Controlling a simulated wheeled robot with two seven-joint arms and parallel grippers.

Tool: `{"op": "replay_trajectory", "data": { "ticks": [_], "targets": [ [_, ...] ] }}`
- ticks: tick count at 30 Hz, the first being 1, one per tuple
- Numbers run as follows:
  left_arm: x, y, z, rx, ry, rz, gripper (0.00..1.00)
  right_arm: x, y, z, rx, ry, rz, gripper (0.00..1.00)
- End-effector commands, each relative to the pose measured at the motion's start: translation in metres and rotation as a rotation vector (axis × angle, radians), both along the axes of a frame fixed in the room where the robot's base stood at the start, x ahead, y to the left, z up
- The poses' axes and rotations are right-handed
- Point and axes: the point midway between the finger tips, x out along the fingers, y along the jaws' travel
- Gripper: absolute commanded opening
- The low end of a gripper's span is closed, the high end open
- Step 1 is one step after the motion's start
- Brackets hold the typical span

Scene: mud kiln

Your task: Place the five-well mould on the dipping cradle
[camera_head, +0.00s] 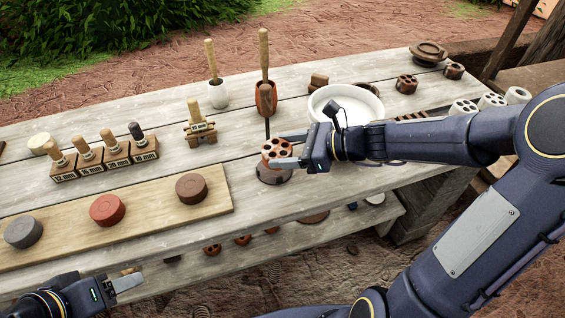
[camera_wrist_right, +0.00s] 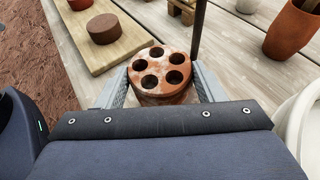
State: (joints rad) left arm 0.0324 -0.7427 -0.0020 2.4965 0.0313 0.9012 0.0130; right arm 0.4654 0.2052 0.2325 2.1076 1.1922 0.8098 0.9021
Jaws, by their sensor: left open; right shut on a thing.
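The five-well mould (camera_head: 277,148) is a round terracotta block with several dark holes and pale smears on top. My right gripper (camera_head: 286,149) is shut on it, with a finger on each side; the mould also shows in the right wrist view (camera_wrist_right: 160,69). Directly below it is a dark reddish-brown round base (camera_head: 273,175), which looks like the dipping cradle. A thin dark upright rod (camera_head: 267,129) rises just behind the mould. I cannot tell whether the mould touches the base. My left gripper (camera_head: 118,287) is open and empty, off the table's front edge.
A terracotta cup (camera_head: 272,101) and a white bowl (camera_head: 361,102) stand behind the mould. A wooden board (camera_head: 150,222) with grey, red and brown discs lies to the left. A small wooden stand (camera_head: 201,128) is further back. Bare planks separate the board and mould.

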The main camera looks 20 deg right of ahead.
Motion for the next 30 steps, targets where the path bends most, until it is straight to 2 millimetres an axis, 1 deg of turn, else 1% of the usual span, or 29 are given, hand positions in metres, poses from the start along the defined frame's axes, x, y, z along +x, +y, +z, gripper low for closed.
{"op": "replay_trajectory", "data": {
  "ticks": [1,5,7,9,12,21,25,26,30],
  "targets": [
    [0.0,0.0,-0.002,0.0,0.0,0.0,0.57,0.004,0.002,-0.005,0.002,0.0,0.002,0.28],
    [0.0,0.0,-0.004,0.0,0.0,0.0,0.57,0.009,0.004,-0.012,0.002,0.0,0.002,0.28],
    [0.0,0.0,-0.007,0.0,0.0,0.0,0.57,0.014,0.005,-0.02,0.003,0.0,0.001,0.28],
    [0.0,0.0,-0.012,0.0,0.0,0.0,0.57,0.013,0.004,-0.033,0.003,0.002,0.001,0.28],
    [0.0,0.0,-0.014,0.0,0.0,0.0,0.57,0.013,0.005,-0.043,0.003,0.002,0.0,0.28],
    [0.0,0.0,-0.014,0.0,0.0,0.0,0.57,0.013,0.004,-0.045,0.001,-0.002,0.0,0.28],
    [0.0,0.0,-0.018,0.0,0.0,0.0,0.57,0.012,0.005,-0.049,0.001,-0.002,0.0,0.28],
    [0.0,0.0,-0.017,0.0,0.0,0.0,0.57,0.012,0.004,-0.049,0.0,-0.001,0.0,0.65],
    [0.0,0.0,-0.016,0.0,0.0,0.0,0.57,0.012,0.004,-0.048,0.0,-0.001,0.0,0.83]
  ]
}}
